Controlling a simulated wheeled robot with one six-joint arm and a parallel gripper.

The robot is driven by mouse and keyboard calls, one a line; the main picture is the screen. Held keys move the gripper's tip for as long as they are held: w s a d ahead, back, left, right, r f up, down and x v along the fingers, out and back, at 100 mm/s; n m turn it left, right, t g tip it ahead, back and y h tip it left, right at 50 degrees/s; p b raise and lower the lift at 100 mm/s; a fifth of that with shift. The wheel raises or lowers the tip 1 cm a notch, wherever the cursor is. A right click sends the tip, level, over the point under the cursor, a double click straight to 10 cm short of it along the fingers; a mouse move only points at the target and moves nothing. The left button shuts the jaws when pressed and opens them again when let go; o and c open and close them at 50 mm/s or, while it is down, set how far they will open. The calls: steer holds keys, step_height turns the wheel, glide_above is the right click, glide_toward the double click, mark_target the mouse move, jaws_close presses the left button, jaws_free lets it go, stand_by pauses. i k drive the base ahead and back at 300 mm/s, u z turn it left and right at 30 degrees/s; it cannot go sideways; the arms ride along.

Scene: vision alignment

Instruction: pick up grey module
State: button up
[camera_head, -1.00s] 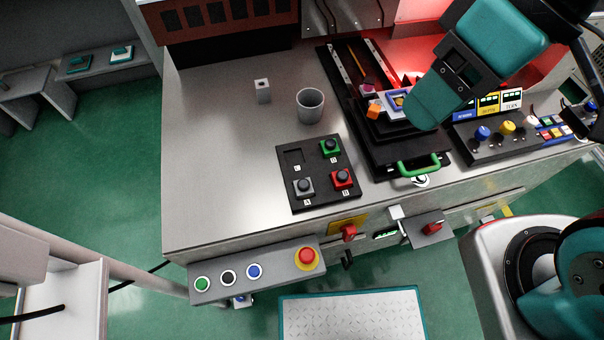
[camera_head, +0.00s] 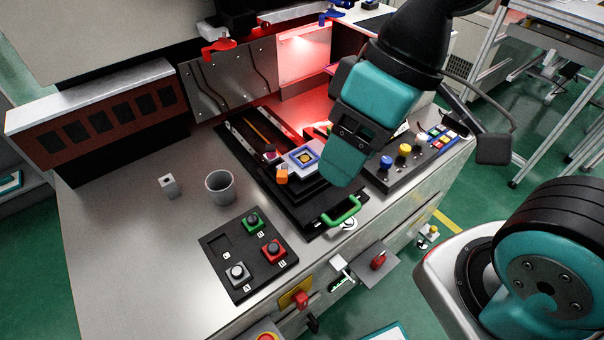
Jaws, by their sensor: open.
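The red module (camera_head: 273,250) and the green module (camera_head: 252,222) sit in other places of this tray. The back-left place is empty. My gripper (camera_head: 343,170) is at the low end of the teal wrist, above the black slide fixture, right of and behind the grey module and well apart from it. It is open; its fingertips are hard to make out against the fixture.
A grey cup (camera_head: 220,187) and a small pale block (camera_head: 168,185) stand behind the tray. The black fixture with a green handle (camera_head: 342,212) lies right of the tray. A knob panel (camera_head: 399,170) stands farther right. The bench's left part is clear.

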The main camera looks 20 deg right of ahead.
mark_target(239, 274)
steer(key=k, duration=0.5)
steer(key=z, duration=0.7)
steer(key=k, duration=0.8)
steer(key=u, duration=1.65)
steer(key=i, duration=1)
steer(key=u, duration=0.05)
